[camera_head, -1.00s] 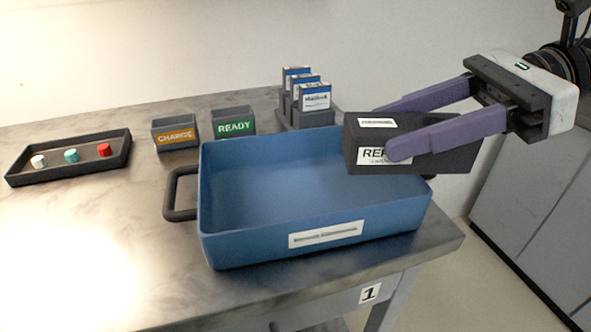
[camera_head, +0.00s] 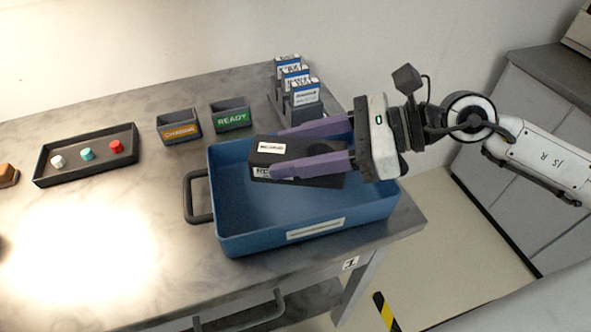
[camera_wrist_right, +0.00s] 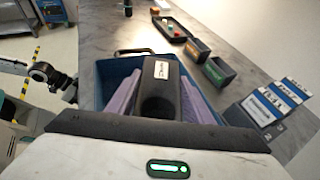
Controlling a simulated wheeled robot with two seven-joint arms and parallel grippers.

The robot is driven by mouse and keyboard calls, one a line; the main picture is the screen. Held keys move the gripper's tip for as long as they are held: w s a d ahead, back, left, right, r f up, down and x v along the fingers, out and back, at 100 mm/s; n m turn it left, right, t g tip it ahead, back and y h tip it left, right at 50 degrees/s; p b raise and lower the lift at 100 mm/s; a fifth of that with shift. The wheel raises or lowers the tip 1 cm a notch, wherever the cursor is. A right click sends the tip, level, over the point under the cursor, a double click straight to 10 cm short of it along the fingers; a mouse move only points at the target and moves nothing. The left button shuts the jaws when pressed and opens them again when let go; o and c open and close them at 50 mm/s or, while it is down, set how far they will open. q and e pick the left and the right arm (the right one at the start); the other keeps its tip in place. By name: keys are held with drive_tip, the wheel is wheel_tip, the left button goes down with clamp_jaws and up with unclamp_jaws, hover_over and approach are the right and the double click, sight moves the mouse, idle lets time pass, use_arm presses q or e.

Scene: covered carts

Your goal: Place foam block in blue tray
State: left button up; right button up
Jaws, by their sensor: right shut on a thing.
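The foam block (camera_head: 268,158) is dark grey with white labels. My right gripper (camera_head: 278,152) is shut on it, with one purple finger along each side, and holds it over the blue tray (camera_head: 235,240). In the right wrist view the foam block (camera_wrist_right: 160,92) sits between the two purple fingers, with the rim of the blue tray (camera_wrist_right: 103,72) around and below it. The block hides part of the tray's floor; I cannot tell whether it touches the tray. My left gripper is not in view.
Behind the tray stand an orange-labelled CHARGE bin (camera_head: 179,127), a green-labelled READY bin (camera_head: 231,115) and a rack (camera_head: 300,110) of labelled packs. A dark tray (camera_head: 85,160) with three small coloured caps lies at left.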

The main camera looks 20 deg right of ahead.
wheel_tip(320, 180, down, 4)
drive_tip(key=shift+f, duration=0.45)
drive_tip(key=shift+f, duration=0.15)
drive_tip(key=o, duration=1)
drive_tip(key=shift+o, duration=0.2)
